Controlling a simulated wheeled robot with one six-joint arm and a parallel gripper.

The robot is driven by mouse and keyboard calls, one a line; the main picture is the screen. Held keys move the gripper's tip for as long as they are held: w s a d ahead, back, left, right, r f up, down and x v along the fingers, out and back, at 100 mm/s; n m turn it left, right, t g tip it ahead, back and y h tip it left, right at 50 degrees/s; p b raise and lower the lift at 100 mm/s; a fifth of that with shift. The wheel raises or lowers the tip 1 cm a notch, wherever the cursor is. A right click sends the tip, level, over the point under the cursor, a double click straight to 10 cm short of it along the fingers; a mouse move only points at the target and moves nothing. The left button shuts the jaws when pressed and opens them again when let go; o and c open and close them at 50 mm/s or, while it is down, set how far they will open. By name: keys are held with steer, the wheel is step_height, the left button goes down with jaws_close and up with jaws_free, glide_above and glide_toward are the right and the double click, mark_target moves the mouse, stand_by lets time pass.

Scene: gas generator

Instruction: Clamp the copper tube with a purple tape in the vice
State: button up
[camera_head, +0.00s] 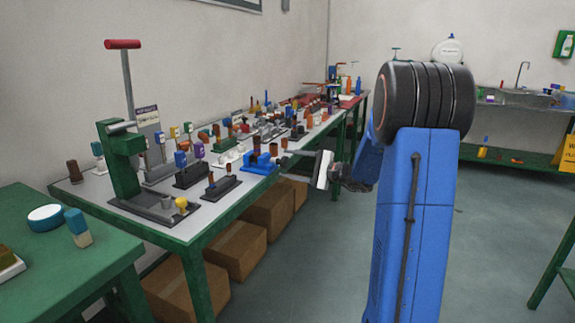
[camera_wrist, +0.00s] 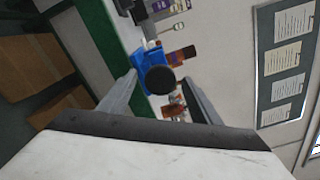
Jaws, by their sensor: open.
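A blue vice (camera_head: 262,164) stands at the front edge of the grey-topped bench, with brown cylinders by it. It also shows in the wrist view (camera_wrist: 146,62), beyond my fingers. My gripper (camera_head: 291,160) is open and reaches left towards the vice. In the wrist view, my gripper (camera_wrist: 160,80) has its fingers apart on either side of a dark round end; I cannot tell what it belongs to, or whether it is touched. A brown cylinder (camera_wrist: 179,55) lies just beyond. I cannot pick out the copper tube with purple tape for sure; a small purple-topped piece (camera_head: 199,150) stands left of the vice.
The bench (camera_head: 210,213) is crowded with small stands and fittings. A tall green press (camera_head: 124,150) with a red handle stands at its left end. Cardboard boxes (camera_head: 235,248) sit below. A green table (camera_head: 60,270) is at the near left.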

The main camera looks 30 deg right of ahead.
steer(key=n, duration=0.5)
steer(key=shift+n, duration=0.3)
steer(key=c, duration=1.1)
steer(key=shift+m, duration=1.4)
